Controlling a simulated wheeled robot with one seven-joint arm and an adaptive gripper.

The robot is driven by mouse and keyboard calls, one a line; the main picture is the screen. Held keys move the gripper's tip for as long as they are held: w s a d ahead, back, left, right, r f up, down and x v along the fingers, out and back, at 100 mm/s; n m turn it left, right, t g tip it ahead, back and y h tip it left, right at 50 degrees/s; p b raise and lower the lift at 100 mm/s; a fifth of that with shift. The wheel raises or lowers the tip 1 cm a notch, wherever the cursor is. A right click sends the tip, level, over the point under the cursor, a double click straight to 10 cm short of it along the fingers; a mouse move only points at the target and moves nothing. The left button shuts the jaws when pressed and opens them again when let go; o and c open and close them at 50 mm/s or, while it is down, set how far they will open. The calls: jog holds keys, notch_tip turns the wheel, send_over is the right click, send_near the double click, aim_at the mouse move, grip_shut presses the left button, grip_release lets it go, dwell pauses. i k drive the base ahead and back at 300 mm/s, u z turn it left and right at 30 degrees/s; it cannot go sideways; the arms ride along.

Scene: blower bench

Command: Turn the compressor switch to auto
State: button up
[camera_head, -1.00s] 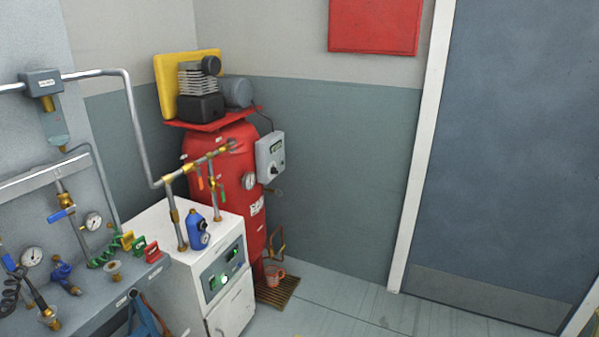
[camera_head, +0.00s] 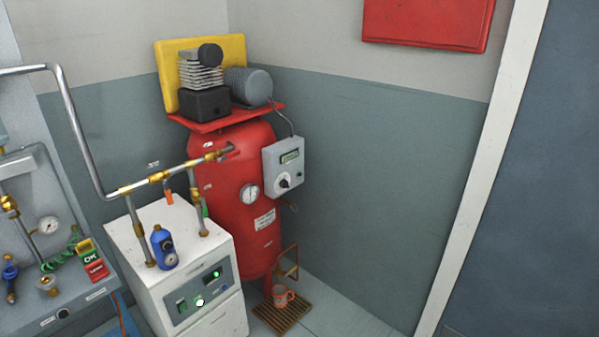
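The compressor is a red upright tank (camera_head: 233,180) in the corner, with a black pump (camera_head: 203,102) and a grey motor (camera_head: 249,87) on its top plate. A grey control box (camera_head: 283,166) is fixed to the tank's right side. The box has a small display and, below it, a round switch knob (camera_head: 285,183) with a pale pointer. The knob is too small to read its setting or labels. My gripper is not in view.
A white cabinet (camera_head: 187,240) with pipes stands in front of the tank. A bench with gauges (camera_head: 48,226) is at the left. Floor shows at right of the mat.

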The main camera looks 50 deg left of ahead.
aim_at(283, 183)
jog(key=u, duration=0.65)
jog(key=i, duration=1.05)
jog(key=u, duration=0.95)
